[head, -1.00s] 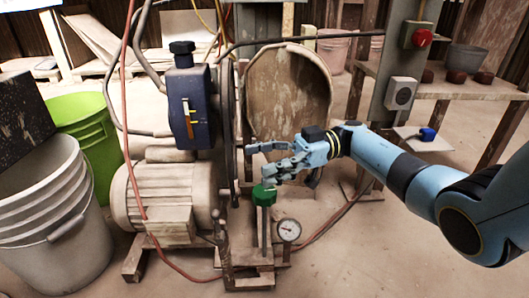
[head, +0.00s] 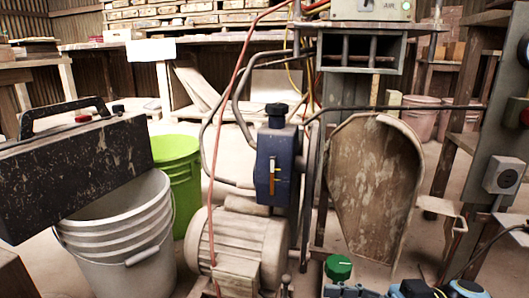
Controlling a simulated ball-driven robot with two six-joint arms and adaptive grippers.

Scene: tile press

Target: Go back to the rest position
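The green knob (head: 338,267) stands at the bottom, right of the motor. Part of my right gripper (head: 350,291) shows at the bottom edge, just below and right of the knob. Most of it is cut off by the frame, so I cannot tell whether it is open or shut, or whether it touches the knob. My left gripper is not in view.
The tile press machine with its motor (head: 240,240) and blue-grey pump box (head: 278,165) fills the middle. A white bucket (head: 125,235), a green bucket (head: 178,165) and a black case (head: 75,165) stand left. A grey post with a switch box (head: 503,175) stands right.

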